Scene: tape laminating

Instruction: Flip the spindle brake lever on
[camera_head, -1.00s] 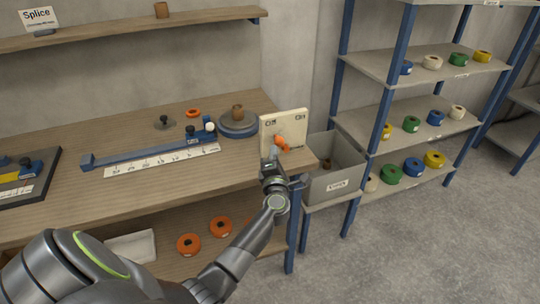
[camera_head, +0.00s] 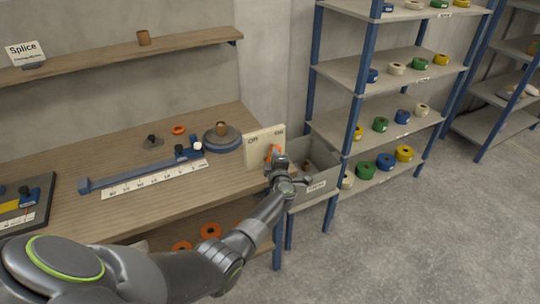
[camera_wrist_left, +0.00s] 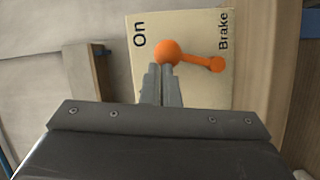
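The cream brake panel (camera_head: 255,153) stands at the right end of the workbench. Its orange lever (camera_head: 273,153) also shows in the left wrist view, with a ball knob (camera_wrist_left: 168,52) and a small pivot end (camera_wrist_left: 217,64). The knob lies on the side of the pivot towards the "On" label (camera_wrist_left: 139,34). My left gripper (camera_head: 278,162) is at the panel front. In the left wrist view its fingers (camera_wrist_left: 160,76) are close together, tips right at the knob; whether they touch it is hard to tell. My right gripper is not in view.
A grey bin (camera_head: 318,177) stands right of the panel, beside a shelf with tape rolls (camera_head: 380,124). A round spindle base (camera_head: 222,138) and a blue slide with a ruler (camera_head: 140,177) lie on the bench to the left.

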